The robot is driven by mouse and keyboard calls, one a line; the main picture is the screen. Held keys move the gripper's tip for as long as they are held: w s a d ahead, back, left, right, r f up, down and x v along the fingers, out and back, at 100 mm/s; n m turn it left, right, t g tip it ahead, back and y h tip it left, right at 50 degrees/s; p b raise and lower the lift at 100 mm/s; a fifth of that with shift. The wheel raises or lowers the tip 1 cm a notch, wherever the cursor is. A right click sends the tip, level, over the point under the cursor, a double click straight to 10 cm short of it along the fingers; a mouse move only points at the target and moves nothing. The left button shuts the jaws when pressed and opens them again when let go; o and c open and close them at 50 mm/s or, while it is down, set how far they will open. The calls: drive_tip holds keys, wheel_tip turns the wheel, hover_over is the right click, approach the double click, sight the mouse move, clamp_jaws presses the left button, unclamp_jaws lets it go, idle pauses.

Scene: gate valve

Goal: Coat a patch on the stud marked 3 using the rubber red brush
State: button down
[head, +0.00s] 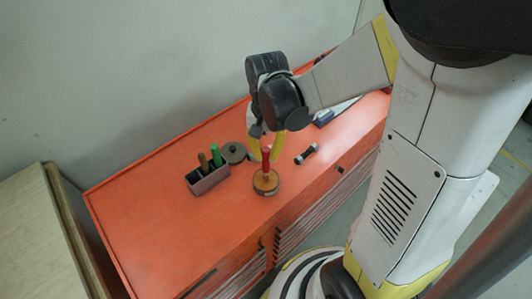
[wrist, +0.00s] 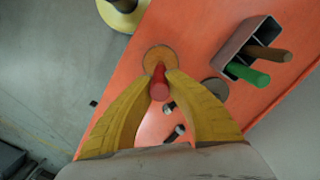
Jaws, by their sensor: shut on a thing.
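My gripper (head: 265,148) has its yellow fingers closed around the red brush handle (head: 266,163). The red brush (wrist: 159,88) shows between the fingertips in the wrist view. The brush stands about upright in or over a round brown pot (head: 266,184) on the orange cabinet top. The pot (wrist: 158,57) also shows just beyond the fingertips in the wrist view. The brush's lower end is hidden. A dark rod with lighter bands (head: 306,154) lies to the right of the pot and may be a stud. No mark 3 is readable.
A grey holder (head: 210,182) with green and brown handles stands left of the pot. A round grey lid (head: 234,152) lies behind it. A blue item (head: 323,118) lies farther back right. The orange cabinet top (head: 150,205) is clear at left. A wall is behind.

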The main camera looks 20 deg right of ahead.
drive_tip(key=shift+r+p, duration=2.2)
drive_tip(key=shift+r, duration=1.05)
drive_tip(key=shift+f, duration=0.1)
